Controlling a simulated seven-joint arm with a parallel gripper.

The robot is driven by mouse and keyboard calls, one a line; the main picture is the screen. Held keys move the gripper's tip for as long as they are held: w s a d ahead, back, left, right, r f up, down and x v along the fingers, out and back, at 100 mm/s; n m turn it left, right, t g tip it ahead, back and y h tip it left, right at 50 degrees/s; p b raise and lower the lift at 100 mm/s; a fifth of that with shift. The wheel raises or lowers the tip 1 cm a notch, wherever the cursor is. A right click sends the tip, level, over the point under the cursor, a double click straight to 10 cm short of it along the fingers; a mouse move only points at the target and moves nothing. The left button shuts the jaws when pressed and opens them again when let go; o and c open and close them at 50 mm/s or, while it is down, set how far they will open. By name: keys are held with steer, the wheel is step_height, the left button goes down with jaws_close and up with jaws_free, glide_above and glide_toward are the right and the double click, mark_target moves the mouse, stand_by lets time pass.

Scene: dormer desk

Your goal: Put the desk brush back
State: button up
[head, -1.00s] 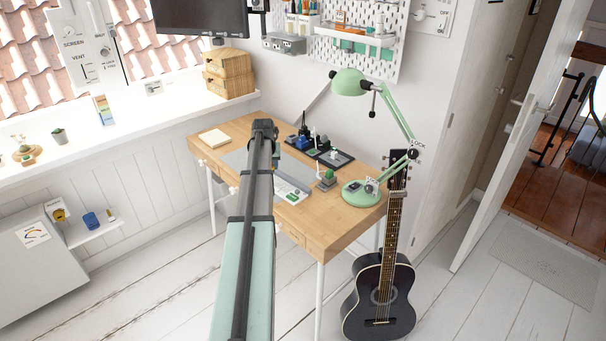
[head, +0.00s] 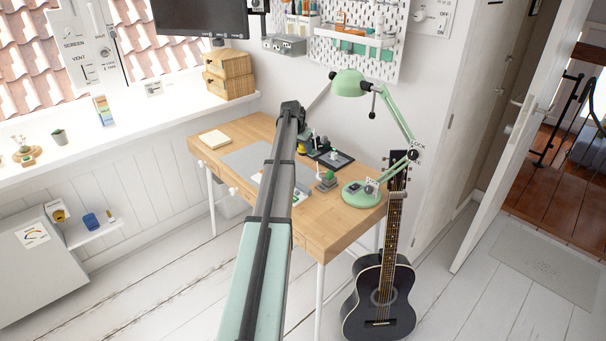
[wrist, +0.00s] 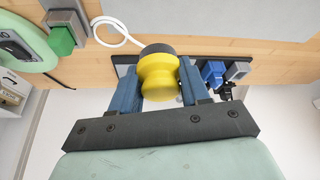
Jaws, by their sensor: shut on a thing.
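In the wrist view, my gripper (wrist: 159,82) has its two blue fingers shut on a yellow, waisted, knob-like thing with a dark grey end, which I take to be the desk brush (wrist: 158,78). A bit of yellow also shows beside the arm's end in the head view (head: 302,149). The held brush is over the back right part of the wooden desk (head: 230,138). My arm hides the fingers in the head view. I cannot tell whether the brush touches anything below.
A black tray (head: 335,158) lies near the arm's end. A small block with a green top (head: 327,178) and a green lamp (head: 362,194) stand to the right. A blue thing (wrist: 213,72) is close to the right finger.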

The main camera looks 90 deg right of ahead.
mark_target(305, 172)
steer(key=shift+f, duration=5)
steer(key=o, duration=0.9)
steer(key=shift+f, duration=0.1)
steer(key=shift+o, duration=0.2)
steer(key=v, duration=1.2)
steer(key=shift+w+d, duration=0.1)
steer(key=shift+w, duration=0.05)
